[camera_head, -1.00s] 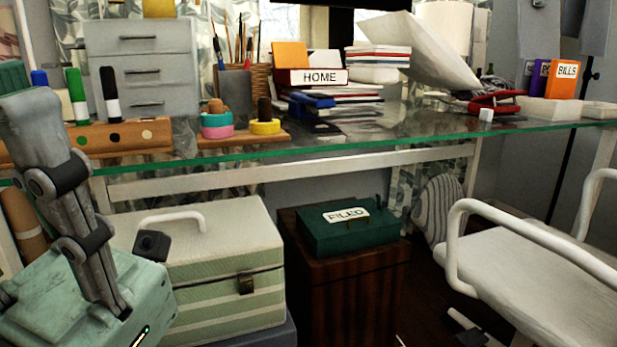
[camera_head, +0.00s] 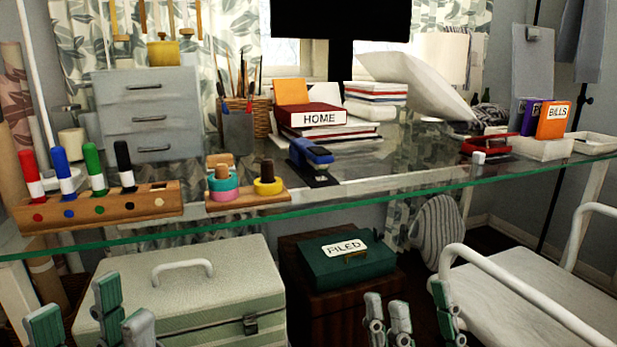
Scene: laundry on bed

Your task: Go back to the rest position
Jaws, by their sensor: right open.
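My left gripper (camera_head: 85,318) is at the bottom left edge, in front of the pale green striped case. Its fingers are spread apart with nothing visible between them. My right gripper (camera_head: 414,315) is at the bottom edge, right of centre, in front of the dark wooden cabinet and the white chair. Its fingers are apart and it is empty. Both are below the glass desk top (camera_head: 390,192) in the picture, clear of the things on it. Only the finger ends show; the palms and arms are out of frame.
On the desk stand a wooden marker holder (camera_head: 100,207) with several markers, a ring-and-peg board (camera_head: 247,197), a stapler (camera_head: 312,157) and a HOME box (camera_head: 310,118). Below are the striped case (camera_head: 190,285), a green FILED box (camera_head: 345,262) and a white chair (camera_head: 515,285).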

